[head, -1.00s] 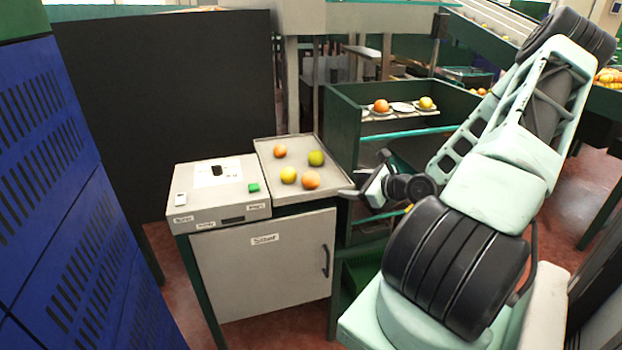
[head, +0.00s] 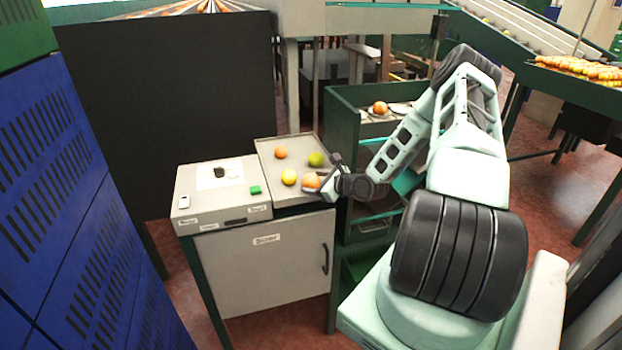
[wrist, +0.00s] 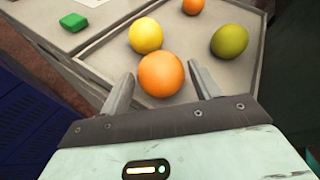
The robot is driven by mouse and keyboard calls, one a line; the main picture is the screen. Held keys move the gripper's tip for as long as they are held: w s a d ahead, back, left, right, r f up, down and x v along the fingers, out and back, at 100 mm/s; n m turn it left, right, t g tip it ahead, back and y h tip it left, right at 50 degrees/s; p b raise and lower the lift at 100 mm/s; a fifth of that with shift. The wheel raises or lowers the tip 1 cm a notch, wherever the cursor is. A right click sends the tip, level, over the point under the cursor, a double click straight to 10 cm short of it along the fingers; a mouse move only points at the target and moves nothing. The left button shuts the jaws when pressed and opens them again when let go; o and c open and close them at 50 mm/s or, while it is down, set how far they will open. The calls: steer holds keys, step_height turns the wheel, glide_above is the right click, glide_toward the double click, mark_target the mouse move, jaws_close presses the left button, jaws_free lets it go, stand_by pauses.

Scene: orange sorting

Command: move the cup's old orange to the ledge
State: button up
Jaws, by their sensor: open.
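An orange (head: 380,108) sits in a pale shallow cup at the left of a row in the green stand behind the tray. An empty cup (head: 401,108) is beside it; my arm hides the right end of the row. My gripper (head: 322,176) is at the right side of the grey tray. It is open, with its fingers to either side of a large orange fruit in the tray, which fills the gap in the wrist view (wrist: 161,74). I cannot tell whether the fingers touch it. I cannot tell which surface is the ledge.
The tray (head: 268,158) also holds a yellow fruit (wrist: 146,35), an olive-green fruit (wrist: 229,41) and a smaller orange (wrist: 193,6). Left of it is a grey panel with a green block (head: 255,190) and a dark object (head: 219,172). A black partition (head: 165,110) stands behind.

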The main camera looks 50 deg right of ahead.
steer(key=shift+w+f, duration=0.2)
steer(key=shift+w, duration=0.15)
steer(key=shift+c, duration=0.3)
steer(key=c, duration=0.8)
steer(key=shift+r, duration=0.15)
